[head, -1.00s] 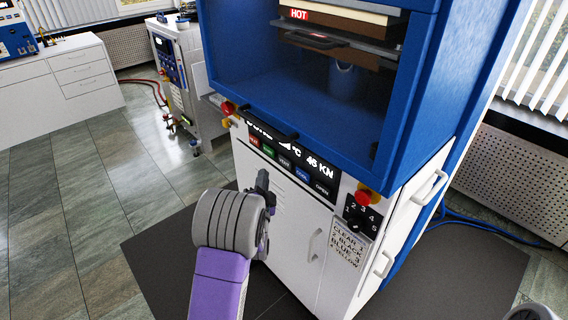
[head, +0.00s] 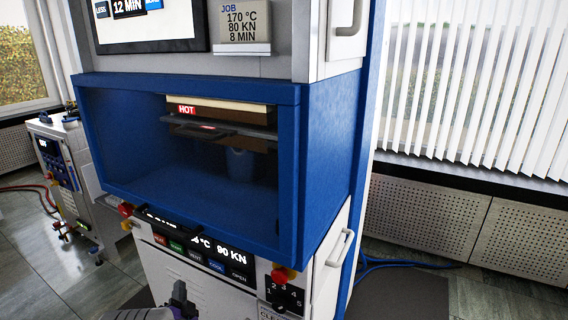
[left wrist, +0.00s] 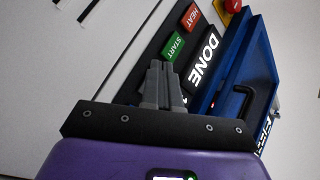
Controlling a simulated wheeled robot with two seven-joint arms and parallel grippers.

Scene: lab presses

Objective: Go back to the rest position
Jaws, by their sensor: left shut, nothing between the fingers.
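My left gripper (head: 180,294) shows at the bottom of the head view, in front of the press's control panel and a little below its buttons. In the left wrist view its fingers (left wrist: 158,82) are together with nothing between them. They point at the panel near the green START button (left wrist: 174,47) and the red HEAT button (left wrist: 191,17). The panel display (left wrist: 205,60) reads DONE there. In the head view the display (head: 228,253) shows 80 KN. My right gripper is not in view.
The blue press chamber (head: 322,130) is open in front, with a HOT label on the platen (head: 187,110). A job card (head: 243,22) reads 170 °C, 80 KN, 8 MIN. A machine (head: 60,175) stands at left.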

